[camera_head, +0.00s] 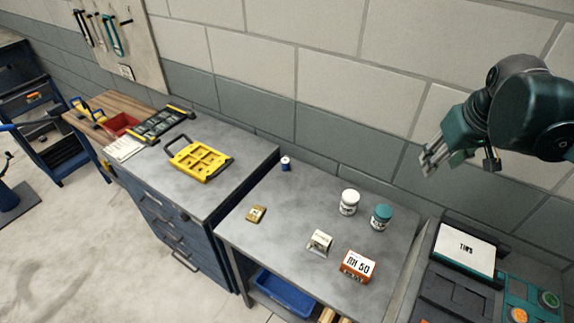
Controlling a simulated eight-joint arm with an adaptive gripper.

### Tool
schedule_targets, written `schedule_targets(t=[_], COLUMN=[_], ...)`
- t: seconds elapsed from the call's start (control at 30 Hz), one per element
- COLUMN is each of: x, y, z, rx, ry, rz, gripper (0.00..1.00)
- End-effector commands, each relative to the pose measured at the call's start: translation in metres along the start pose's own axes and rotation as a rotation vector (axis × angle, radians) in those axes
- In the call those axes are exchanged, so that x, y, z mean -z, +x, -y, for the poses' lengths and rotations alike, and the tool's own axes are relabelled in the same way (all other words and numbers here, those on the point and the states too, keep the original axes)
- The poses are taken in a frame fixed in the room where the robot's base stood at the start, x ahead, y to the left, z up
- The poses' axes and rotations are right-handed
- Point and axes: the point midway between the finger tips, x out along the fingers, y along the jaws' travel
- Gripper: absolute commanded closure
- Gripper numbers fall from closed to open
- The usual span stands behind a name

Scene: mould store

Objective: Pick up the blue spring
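A small blue upright cylinder with a pale top, which looks like the blue spring (286,164), stands near the back left of the grey table (285,215). It is too small for its coils to be made out. My gripper (460,165) is at the upper right, raised in front of the wall and well to the right of the blue piece. Its fingers are spread apart, with nothing visible between them.
A white jar (349,202), a teal-lidded jar (381,217), a small white-faced block (320,242), an orange-brown box (358,267) and a small yellowish piece (256,214) stand on the table. The surface around the blue piece is clear. A yellow frame (199,159) lies on the left cabinet.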

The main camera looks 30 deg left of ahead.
Motion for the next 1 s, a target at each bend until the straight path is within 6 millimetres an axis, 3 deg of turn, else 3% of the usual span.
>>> schedule_targets(t=[0.47, 1.0], x=[0.090, 0.175], y=[0.045, 0.113], z=[0.048, 0.126], rx=[0.060, 0.125], ry=[-0.197, -0.420], rz=[0.060, 0.124], gripper=[0.62, 0.62])
